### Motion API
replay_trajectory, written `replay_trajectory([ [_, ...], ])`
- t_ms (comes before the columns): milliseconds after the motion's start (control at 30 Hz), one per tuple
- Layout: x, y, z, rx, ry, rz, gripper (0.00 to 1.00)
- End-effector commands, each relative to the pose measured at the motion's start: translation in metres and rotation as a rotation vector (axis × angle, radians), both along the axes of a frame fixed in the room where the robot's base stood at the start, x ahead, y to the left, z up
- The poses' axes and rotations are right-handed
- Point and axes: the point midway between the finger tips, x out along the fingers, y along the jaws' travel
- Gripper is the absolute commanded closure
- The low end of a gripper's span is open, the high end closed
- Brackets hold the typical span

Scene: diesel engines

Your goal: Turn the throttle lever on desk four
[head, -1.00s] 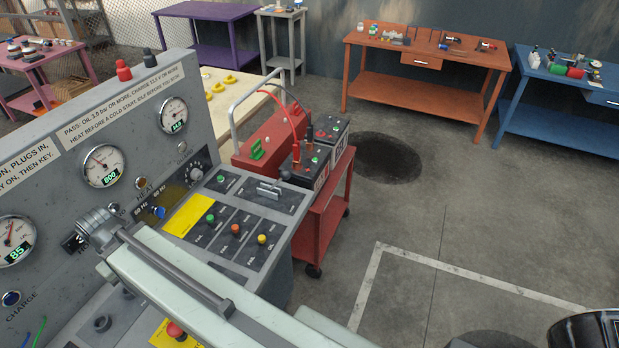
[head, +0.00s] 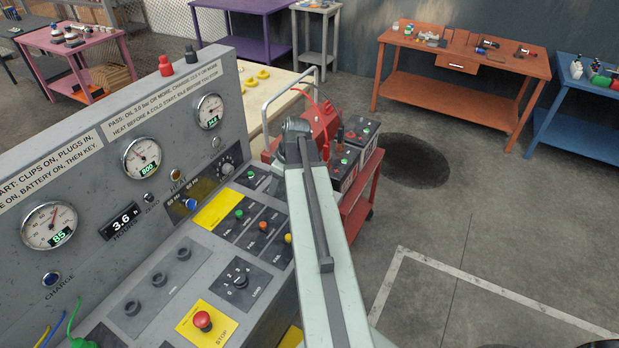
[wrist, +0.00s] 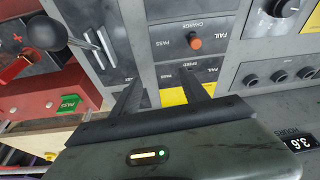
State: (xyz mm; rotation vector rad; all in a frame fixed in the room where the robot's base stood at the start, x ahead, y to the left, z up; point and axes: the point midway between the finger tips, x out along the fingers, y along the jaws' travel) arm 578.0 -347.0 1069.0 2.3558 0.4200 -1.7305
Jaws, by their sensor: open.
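The throttle lever shows in the wrist view at upper left, with a round black knob (wrist: 47,33) on a thin rod beside a slotted plate with pale rails (wrist: 92,45). My gripper (wrist: 160,88) is open and empty over the desk panel, its two dark fingers apart. The lever lies to the left of both fingers in that view and does not touch them. In the head view my arm covers the lever. The grey control desk (head: 80,160) carries gauges, pass/fail buttons and a red stop button (head: 203,320).
A red trolley (head: 357,205) with black batteries (head: 362,135) stands just beyond the desk, close to my arm. Orange (head: 460,62) and blue (head: 575,135) workbenches stand farther back. The grey floor to the right is mostly clear.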

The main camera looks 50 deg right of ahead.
Motion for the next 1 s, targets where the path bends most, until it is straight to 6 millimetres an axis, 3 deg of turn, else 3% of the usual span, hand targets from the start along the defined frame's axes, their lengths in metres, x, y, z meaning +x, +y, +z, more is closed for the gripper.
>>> replay_trajectory([
  [33, -0.013, -0.043, 0.008, -0.017, -0.037, 0.012, 0.47],
  [100, -0.03, -0.083, 0.013, -0.046, -0.083, 0.049, 0.47],
  [233, -0.052, -0.124, 0.018, -0.086, -0.13, 0.086, 0.47],
  [333, -0.064, -0.135, 0.018, -0.089, -0.129, 0.064, 0.47],
  [567, -0.063, -0.135, 0.011, -0.088, -0.128, 0.062, 0.47],
  [1000, -0.037, -0.131, -0.054, -0.088, -0.127, 0.064, 0.47],
])
